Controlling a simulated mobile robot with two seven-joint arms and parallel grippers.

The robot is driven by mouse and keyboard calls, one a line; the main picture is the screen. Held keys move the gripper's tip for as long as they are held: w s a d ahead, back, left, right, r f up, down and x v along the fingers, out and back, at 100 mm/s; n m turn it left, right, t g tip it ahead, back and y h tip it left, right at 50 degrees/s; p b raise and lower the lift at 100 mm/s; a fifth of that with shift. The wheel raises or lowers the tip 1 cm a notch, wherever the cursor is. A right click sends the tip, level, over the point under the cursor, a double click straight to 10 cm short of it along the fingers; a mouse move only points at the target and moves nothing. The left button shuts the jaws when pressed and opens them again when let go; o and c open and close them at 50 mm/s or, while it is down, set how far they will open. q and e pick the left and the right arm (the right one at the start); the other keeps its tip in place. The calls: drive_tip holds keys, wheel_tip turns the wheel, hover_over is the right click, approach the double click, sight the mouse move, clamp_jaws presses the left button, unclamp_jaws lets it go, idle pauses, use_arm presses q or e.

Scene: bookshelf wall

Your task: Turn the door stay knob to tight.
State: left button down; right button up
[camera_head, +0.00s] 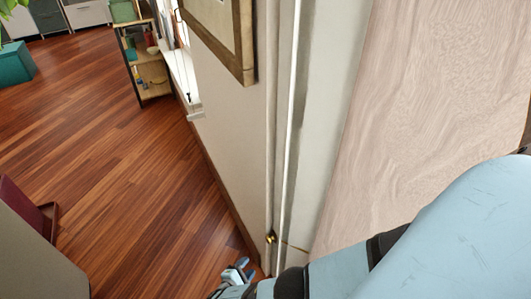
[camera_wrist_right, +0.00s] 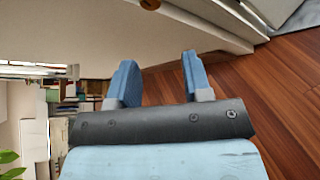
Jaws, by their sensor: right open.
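A small brass knob (camera_head: 271,238) sits low by the white frame edge in the head view, with a thin line running right from it. A brass round part, probably the same knob (camera_wrist_right: 150,4), is cut off by the top edge of the right wrist view. My right gripper (camera_head: 245,268) is just below and left of the knob in the head view. In the wrist view its two blue fingers (camera_wrist_right: 158,62) stand apart with nothing between them, clear of the brass part. The pale wood-grain panel (camera_head: 430,100) lies right of the frame. My left gripper is not in view.
A framed picture (camera_head: 243,45) hangs on the pale wall. A shelf unit (camera_head: 153,75) stands farther back. A dark red item (camera_head: 30,207) and a grey surface (camera_head: 30,260) are at lower left. The wooden floor (camera_head: 120,170) between is clear.

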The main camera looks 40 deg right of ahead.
sight(267, 240)
drive_tip(key=shift+h, duration=0.3)
drive_tip(key=b+x, duration=0.1)
drive_tip(key=x, duration=0.3)
drive_tip(key=b+x, duration=0.1)
drive_tip(key=x, duration=0.4)
drive_tip(key=b+x, duration=0.1)
drive_tip(key=x, duration=0.3)
drive_tip(key=shift+d+r, duration=0.3)
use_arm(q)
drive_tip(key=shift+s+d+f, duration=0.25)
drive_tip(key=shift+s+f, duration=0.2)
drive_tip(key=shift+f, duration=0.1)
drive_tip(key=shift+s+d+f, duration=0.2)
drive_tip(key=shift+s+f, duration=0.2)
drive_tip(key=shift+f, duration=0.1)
use_arm(e)
drive_tip(key=shift+d, duration=0.1)
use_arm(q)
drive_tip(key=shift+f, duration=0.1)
use_arm(e)
drive_tip(key=c, duration=0.6)
